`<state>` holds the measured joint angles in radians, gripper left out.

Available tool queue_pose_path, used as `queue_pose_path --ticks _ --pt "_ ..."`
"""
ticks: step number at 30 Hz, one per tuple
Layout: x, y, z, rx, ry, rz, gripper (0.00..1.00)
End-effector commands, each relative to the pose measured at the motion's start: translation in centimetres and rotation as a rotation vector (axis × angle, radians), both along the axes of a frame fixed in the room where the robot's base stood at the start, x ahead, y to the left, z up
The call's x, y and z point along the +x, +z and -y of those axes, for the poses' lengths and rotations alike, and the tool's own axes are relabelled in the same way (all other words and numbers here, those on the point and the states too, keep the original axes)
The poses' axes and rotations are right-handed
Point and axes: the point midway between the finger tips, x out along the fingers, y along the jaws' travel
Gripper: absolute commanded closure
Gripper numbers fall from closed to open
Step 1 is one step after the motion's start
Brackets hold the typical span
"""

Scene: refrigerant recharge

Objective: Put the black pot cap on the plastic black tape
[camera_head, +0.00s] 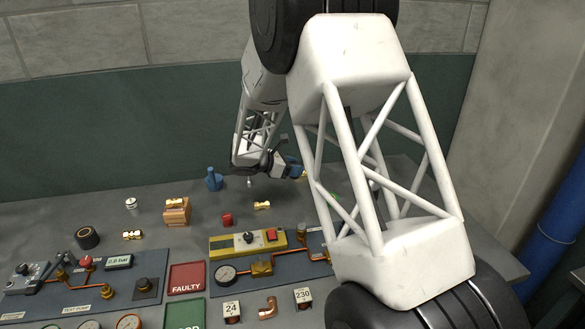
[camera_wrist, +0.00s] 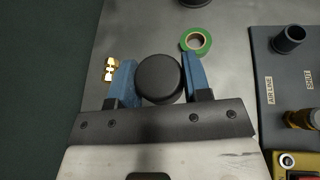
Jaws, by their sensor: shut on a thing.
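The black pot cap (camera_wrist: 159,78) is a round, dark, smooth-topped piece between the blue fingers of my gripper (camera_wrist: 156,82) in the wrist view. My gripper is shut on it. In the head view my gripper (camera_head: 298,171) is over the back middle of the bench, partly hidden by my arm; the cap cannot be made out there. The black tape (camera_head: 87,237) is a dark roll lying flat at the left of the bench, well to the left of my gripper.
A green tape roll (camera_wrist: 196,40) lies just beyond my fingers. Brass fittings (camera_wrist: 110,69) are left of them. Gauge panels (camera_head: 85,288) fill the front.

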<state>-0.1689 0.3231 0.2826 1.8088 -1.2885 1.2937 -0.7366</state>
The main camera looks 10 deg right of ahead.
Motion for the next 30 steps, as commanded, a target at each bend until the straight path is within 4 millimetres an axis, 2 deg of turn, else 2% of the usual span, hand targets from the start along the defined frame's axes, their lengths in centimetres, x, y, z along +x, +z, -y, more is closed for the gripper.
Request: queue_pose_path --ticks 11,17,23,30 --pt "0.0 0.0 -0.1 0.000 0.002 0.000 0.79" --pt "0.1 0.1 -1.3 0.001 0.035 0.000 0.79" --pt "0.4 0.2 -4.6 0.001 0.126 0.001 0.79" --pt "0.5 0.5 -11.1 0.001 0.300 0.000 0.79"
